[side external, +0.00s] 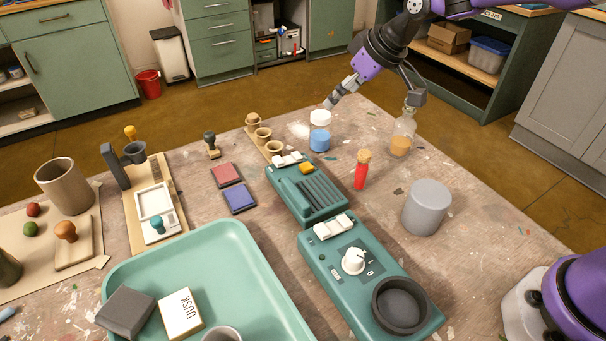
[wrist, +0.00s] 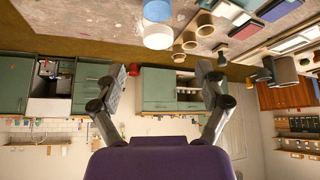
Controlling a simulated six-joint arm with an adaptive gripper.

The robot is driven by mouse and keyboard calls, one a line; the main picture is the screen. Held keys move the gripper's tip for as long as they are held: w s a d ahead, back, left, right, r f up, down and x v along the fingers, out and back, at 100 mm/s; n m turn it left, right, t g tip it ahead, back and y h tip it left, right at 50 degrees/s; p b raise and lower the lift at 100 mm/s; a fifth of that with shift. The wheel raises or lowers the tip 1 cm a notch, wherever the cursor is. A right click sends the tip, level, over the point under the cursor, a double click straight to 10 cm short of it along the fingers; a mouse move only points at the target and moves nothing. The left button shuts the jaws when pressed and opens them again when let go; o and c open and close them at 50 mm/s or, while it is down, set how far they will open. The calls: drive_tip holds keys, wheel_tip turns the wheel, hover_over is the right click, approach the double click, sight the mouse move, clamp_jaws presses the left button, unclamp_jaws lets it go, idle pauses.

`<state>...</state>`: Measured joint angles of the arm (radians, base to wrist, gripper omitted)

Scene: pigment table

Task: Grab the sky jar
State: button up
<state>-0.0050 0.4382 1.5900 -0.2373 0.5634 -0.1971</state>
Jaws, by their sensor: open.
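The sky jar (side external: 320,140) stands upright at the table's far side, blue with a white lid (side external: 320,117). In the wrist view the blue jar (wrist: 157,10) and its white lid (wrist: 158,38) show at the top edge, upside down and partly cut off. My gripper (side external: 373,99) is open and empty, above the table's far edge. In the side view its left finger ends close to the right of the lid. In the wrist view the lid lies above the gap between my fingers (wrist: 160,73). I see no contact with the jar.
A glass bottle with amber contents (side external: 402,140) stands right of the jar. A red corked vial (side external: 361,172) and a grey cylinder (side external: 427,207) are nearer. A wooden rack with small cups (side external: 262,134) and a teal device (side external: 310,193) are left and in front.

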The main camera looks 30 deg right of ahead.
sight(322, 115)
drive_tip(key=x, duration=1.1)
drive_tip(key=shift+w, duration=0.15)
drive_tip(key=shift+c, duration=0.4)
drive_tip(key=c, duration=1.2)
